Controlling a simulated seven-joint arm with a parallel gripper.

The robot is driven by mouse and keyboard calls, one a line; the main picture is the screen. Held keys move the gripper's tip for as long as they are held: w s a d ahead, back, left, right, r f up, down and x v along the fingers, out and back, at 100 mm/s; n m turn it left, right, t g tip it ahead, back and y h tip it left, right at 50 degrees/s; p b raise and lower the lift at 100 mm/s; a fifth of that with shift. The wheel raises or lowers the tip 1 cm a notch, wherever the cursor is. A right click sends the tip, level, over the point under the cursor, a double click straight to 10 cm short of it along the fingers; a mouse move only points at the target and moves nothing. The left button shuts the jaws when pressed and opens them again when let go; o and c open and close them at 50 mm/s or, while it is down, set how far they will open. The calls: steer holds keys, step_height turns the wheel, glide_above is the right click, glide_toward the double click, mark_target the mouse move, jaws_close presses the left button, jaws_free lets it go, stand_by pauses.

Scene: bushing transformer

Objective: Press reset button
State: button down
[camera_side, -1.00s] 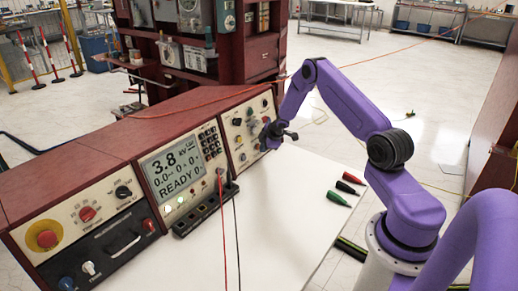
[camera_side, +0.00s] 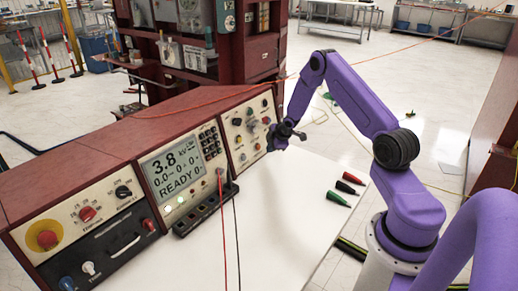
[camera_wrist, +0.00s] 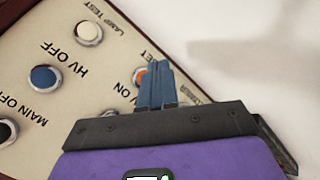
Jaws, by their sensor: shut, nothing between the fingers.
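In the wrist view, the control panel (camera_wrist: 100,62) carries several round buttons. An orange button (camera_wrist: 138,76) lies right by my fingertips and is partly covered by them; the visible end of its label reads "ET". My gripper (camera_wrist: 153,70) is shut and empty, its blue-grey fingers pointing at the panel beside this button. I cannot tell from this view how far the tips are from the panel. In the side view, my gripper (camera_side: 272,142) is at the right edge of the instrument's right-hand panel (camera_side: 240,142).
A red lead (camera_side: 222,210) and a black lead hang in front. Red, black and green connectors (camera_side: 338,198) lie on the white tabletop (camera_side: 285,215).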

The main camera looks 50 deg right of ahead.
steer(key=shift+s+r, duration=0.15)
steer(key=shift+s, duration=0.5)
steer(key=shift+s+r, duration=0.15)
steer(key=shift+s, duration=0.45)
stand_by(1.3)
